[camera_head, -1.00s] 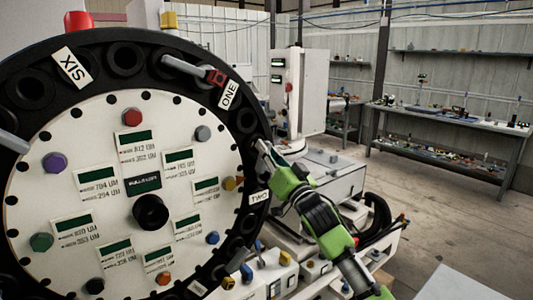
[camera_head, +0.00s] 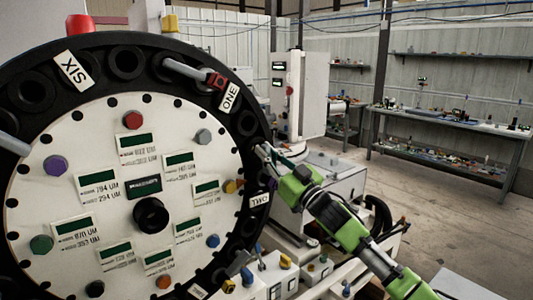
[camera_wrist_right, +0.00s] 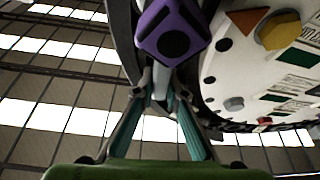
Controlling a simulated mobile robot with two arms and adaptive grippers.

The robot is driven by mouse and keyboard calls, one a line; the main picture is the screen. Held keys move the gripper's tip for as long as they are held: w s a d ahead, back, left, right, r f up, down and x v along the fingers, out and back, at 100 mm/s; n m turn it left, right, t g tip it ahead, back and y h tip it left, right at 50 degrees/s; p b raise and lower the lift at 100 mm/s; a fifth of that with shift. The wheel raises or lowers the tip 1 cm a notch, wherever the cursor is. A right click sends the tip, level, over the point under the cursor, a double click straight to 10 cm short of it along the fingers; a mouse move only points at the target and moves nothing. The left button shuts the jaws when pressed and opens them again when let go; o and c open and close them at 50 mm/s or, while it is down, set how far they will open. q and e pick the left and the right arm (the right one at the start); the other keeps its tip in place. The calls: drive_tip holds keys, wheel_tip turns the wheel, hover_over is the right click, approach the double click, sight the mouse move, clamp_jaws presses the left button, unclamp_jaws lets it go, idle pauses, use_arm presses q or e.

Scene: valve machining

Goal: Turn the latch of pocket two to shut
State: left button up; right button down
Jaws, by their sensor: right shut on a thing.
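The big wheel (camera_head: 70,215) has a white face and a black rim with pockets. Pocket two's label (camera_head: 258,199) is on the rim's right side. My right gripper (camera_head: 264,153) is at the rim just above that label. In the right wrist view its fingers (camera_wrist_right: 161,88) are closed on the grey handle of pocket two's latch (camera_wrist_right: 172,32), below its purple block. The block stands in front of the rim in that view. In the head view the fingers and arm largely hide this latch. My left gripper is in neither view.
Pocket one's latch (camera_head: 195,72), grey with a red block, lies along the rim above. A white machine bed (camera_head: 330,180) is behind my right arm. Coloured knobs and small displays cover the wheel's face. A workbench (camera_head: 450,125) is far right, with open floor before it.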

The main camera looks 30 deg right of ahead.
drive_tip(key=shift+f, duration=0.15)
drive_tip(key=c, duration=2)
unclamp_jaws()
drive_tip(key=shift+c, duration=0.2)
drive_tip(key=shift+s, duration=0.1)
drive_tip(key=v, duration=1.1)
drive_tip(key=shift+s, duration=0.35)
drive_tip(key=shift+f, duration=0.15)
